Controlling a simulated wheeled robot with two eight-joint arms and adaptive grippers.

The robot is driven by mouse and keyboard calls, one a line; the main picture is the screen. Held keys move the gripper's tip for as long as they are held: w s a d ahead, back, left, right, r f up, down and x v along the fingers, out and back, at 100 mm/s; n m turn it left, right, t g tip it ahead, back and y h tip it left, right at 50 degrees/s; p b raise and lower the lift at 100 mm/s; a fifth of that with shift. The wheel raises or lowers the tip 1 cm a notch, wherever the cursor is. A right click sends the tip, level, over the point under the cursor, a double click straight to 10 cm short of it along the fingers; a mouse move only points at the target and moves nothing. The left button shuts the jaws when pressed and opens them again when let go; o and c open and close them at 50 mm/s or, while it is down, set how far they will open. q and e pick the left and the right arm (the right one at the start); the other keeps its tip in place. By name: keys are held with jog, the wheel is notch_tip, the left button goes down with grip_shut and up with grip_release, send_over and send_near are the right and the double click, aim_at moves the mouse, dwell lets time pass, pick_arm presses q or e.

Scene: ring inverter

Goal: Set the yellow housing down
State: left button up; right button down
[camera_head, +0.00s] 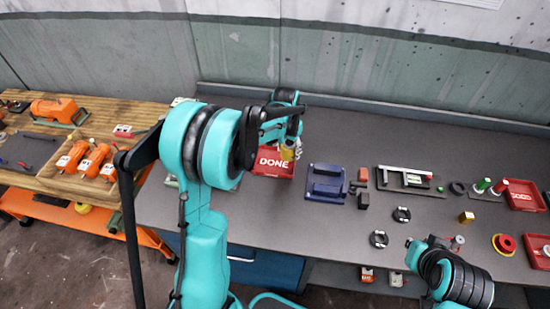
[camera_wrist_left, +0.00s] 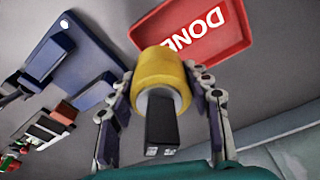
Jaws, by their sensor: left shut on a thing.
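The yellow housing (camera_wrist_left: 162,70) is held between the two fingers of my left gripper (camera_wrist_left: 163,95), which is shut on it. In the head view the housing (camera_head: 287,154) hangs below my left gripper (camera_head: 289,146), in front of the red DONE tray (camera_head: 274,167). In the left wrist view the housing overlaps the near edge of the red DONE tray (camera_wrist_left: 235,52); the gap between them is hard to judge. My right arm shows at the lower right of the head view, but the state of its gripper (camera_head: 424,246) is unclear.
A blue fixture (camera_head: 325,184) stands just right of the tray. Farther right are a grey-green fixture (camera_head: 408,181), black rings (camera_head: 379,239), a brass block (camera_head: 466,217) and another red tray (camera_head: 524,196). A wooden bench (camera_head: 85,140) with orange motors is at left.

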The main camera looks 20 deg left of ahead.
pick_arm(q)
send_over(275, 162)
jog(key=f, duration=0.2)
jog(key=f+b, duration=0.1)
jog(key=shift+s+d+f, duration=0.15)
jog(key=shift+s+d, duration=0.1)
jog(key=shift+d, duration=0.1)
jog(key=shift+a+f, duration=0.2)
jog(key=shift+a, duration=0.2)
jog(key=shift+f+b, duration=0.65)
jog(key=shift+f, duration=1.35)
jog(key=o, duration=1.4)
jog(key=shift+f, duration=0.1)
